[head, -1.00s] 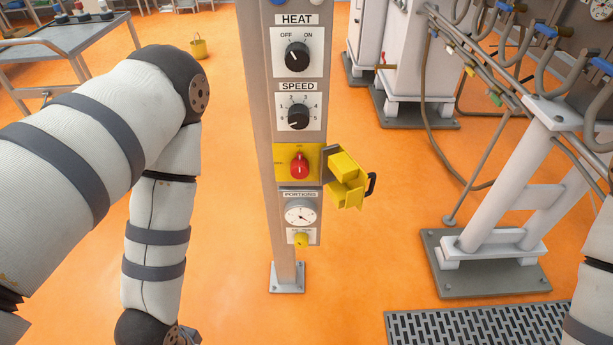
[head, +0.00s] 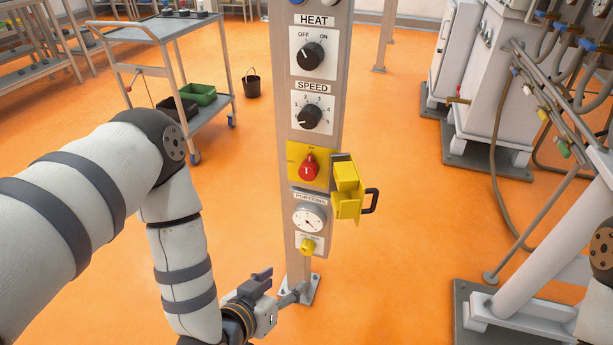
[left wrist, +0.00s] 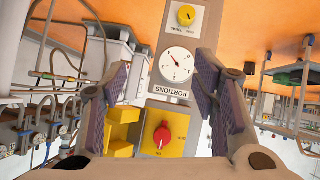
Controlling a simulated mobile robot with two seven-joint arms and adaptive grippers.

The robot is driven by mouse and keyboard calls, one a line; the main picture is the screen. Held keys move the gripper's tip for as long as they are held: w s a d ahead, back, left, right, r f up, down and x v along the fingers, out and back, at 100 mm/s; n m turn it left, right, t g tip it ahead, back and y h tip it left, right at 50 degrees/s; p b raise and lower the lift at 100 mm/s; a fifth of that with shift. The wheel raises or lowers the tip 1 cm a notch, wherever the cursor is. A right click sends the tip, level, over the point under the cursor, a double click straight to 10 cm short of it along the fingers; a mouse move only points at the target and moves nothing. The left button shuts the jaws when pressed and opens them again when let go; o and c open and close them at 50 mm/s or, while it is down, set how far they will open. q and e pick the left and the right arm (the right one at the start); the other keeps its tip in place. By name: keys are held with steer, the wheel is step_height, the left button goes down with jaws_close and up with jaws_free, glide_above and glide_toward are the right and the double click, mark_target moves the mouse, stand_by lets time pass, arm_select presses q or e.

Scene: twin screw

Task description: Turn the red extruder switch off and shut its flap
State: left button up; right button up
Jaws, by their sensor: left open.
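The red extruder switch (head: 309,168) sits on a yellow plate on the front of a grey column. It also shows upside down in the left wrist view (left wrist: 163,139). The plate's small labels are too small to read surely. The yellow flap (head: 347,188) with a dark handle stands open at the plate's right side; part of it shows in the left wrist view (left wrist: 122,130). My left gripper (head: 279,287) is open and empty, low and left of the column's lower part, apart from switch and flap. My right gripper is out of view; only part of that arm shows.
The column also bears HEAT (head: 313,55) and SPEED (head: 310,117) knobs above, and a PORTIONS dial (head: 308,219) and a small yellow knob (head: 307,246) below. A trolley (head: 160,40) and a black bucket (head: 251,85) stand behind. Machinery stands at right. Orange floor is free around the column.

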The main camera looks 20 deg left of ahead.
mark_target(306, 174)
arm_select(q)
steer(key=w+a+r+n+t+y, duration=0.1)
steer(key=w+a+r+t+y, duration=0.1)
steer(key=w+r+t, duration=0.7)
steer(key=w, duration=0.4)
steer(key=w+r+g+b, duration=0.1)
steer(key=w, duration=0.3)
steer(key=w+r+g, duration=0.1)
steer(key=w, duration=0.2)
steer(key=shift+w+d+b, duration=0.3)
steer(key=shift+w+d, duration=0.1)
steer(key=shift+w+r, duration=0.2)
steer(key=shift+w, duration=0.15)
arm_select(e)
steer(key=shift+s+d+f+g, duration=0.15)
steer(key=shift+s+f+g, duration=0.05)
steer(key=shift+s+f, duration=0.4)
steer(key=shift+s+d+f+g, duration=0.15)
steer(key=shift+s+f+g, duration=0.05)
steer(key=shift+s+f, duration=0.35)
arm_select(q)
steer(key=shift+n, duration=0.3)
steer(key=c, duration=1.2)
